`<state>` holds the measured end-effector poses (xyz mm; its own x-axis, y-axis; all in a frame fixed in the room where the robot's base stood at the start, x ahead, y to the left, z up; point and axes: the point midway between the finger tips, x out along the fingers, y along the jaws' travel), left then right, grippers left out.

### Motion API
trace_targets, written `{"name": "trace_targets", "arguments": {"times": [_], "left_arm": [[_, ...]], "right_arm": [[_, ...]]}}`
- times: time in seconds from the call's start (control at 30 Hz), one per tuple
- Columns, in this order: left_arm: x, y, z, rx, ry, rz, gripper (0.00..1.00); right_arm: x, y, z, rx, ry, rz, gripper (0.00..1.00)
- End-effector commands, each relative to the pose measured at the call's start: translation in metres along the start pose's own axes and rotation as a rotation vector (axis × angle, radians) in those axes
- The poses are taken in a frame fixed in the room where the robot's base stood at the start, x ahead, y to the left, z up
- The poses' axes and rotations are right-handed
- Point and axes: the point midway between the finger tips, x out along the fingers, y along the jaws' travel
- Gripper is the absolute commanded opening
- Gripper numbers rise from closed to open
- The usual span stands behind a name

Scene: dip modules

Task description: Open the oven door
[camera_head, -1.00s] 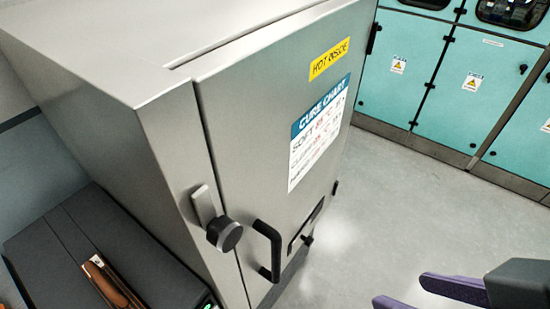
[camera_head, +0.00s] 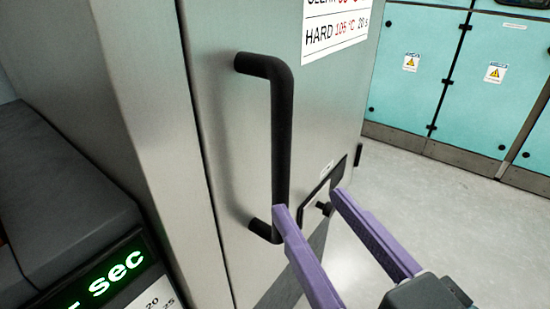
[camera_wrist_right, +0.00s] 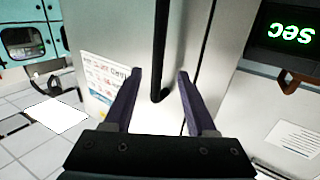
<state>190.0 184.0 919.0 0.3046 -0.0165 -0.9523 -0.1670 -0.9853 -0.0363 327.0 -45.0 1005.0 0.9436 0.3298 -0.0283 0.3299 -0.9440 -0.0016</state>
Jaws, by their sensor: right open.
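The oven is a grey metal cabinet with its door (camera_head: 235,25) shut, as far as the head view shows. A black bar handle (camera_head: 281,135) stands upright on the door near its left edge. My right gripper (camera_head: 305,200) is open, with two purple fingers pointing at the lower end of the handle. In the right wrist view the handle (camera_wrist_right: 162,50) comes down between the open fingers (camera_wrist_right: 158,75), and I see no finger closed on it. Whether a finger touches the handle cannot be told. My left gripper is not in view.
A dark unit with a green lit display (camera_head: 100,282) stands left of the oven. A printed cure chart (camera_head: 335,28) is on the door. Teal cabinets (camera_head: 440,80) stand at the back right, with clear grey floor (camera_head: 430,190) before them.

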Motion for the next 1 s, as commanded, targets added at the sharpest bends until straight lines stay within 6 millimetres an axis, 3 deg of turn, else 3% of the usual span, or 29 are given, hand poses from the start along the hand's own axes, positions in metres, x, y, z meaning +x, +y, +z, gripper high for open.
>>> {"name": "trace_targets", "arguments": {"times": [0.03,0.23,0.7,1.0], "left_arm": [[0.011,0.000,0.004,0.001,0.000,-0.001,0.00],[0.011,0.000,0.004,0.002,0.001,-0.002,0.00],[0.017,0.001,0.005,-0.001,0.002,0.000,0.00],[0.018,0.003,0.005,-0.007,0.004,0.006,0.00]], "right_arm": [[0.001,0.000,0.010,0.001,0.013,0.007,0.57],[0.013,0.002,0.007,-0.002,0.033,0.019,0.57],[0.091,0.003,0.005,-0.001,0.030,0.018,0.57],[0.100,0.004,0.005,-0.002,0.028,0.017,0.57]]}}
